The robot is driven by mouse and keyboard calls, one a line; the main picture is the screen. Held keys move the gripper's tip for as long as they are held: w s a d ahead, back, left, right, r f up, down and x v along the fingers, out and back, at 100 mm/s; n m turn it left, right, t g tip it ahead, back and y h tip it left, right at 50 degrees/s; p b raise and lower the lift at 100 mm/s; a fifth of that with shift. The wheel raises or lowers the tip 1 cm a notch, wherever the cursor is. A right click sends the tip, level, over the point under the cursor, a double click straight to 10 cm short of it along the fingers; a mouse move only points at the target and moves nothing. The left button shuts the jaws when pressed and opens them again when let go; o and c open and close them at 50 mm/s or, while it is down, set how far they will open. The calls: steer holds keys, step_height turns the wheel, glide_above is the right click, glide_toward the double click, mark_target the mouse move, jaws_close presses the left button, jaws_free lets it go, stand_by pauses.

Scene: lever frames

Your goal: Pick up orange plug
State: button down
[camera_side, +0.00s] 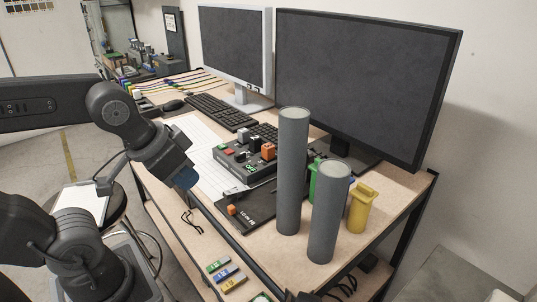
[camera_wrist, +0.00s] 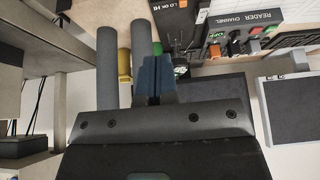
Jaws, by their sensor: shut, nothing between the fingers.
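An orange plug-like block (camera_side: 268,151) stands on the black switch box (camera_side: 243,160) in the side view. An orange part also shows on the box in the wrist view (camera_wrist: 215,50). A smaller orange piece (camera_side: 231,210) sits on the black panel (camera_side: 250,208) in front of the box; I cannot tell which is the task's plug. My gripper (camera_side: 187,180), with blue fingers, is in the air left of the panel and apart from both orange pieces. In the wrist view its fingers (camera_wrist: 154,75) are together and empty.
Two tall grey cylinders (camera_side: 292,170) (camera_side: 329,212) stand at the right, before green (camera_side: 315,180) and yellow (camera_side: 361,209) parts. Two monitors (camera_side: 365,85) (camera_side: 236,50) and a keyboard (camera_side: 222,110) are behind. Small coloured blocks (camera_side: 228,273) lie on a lower shelf.

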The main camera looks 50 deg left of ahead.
steer(key=c, duration=1.8)
jaws_free()
steer(key=o, duration=1.1)
steer(key=w+a+r+m+g+y, duration=0.1)
steer(key=w+a+r+m+g, duration=0.1)
steer(key=w+r+m, duration=0.45)
steer(key=m+g+y, duration=0.3)
steer(key=m+g, duration=0.1)
steer(key=m, duration=0.8)
glide_above(269, 146)
steer(key=d, duration=0.5)
step_height(269, 146, down, 7)
steer(key=shift+n+y, duration=0.25)
steer(key=shift+y, duration=0.05)
steer(key=x, duration=0.7)
steer(key=shift+w+a+f, duration=0.15)
steer(key=shift+w+f, duration=0.05)
steer(key=shift+w, duration=0.15)
steer(key=shift+x, duration=2.9)
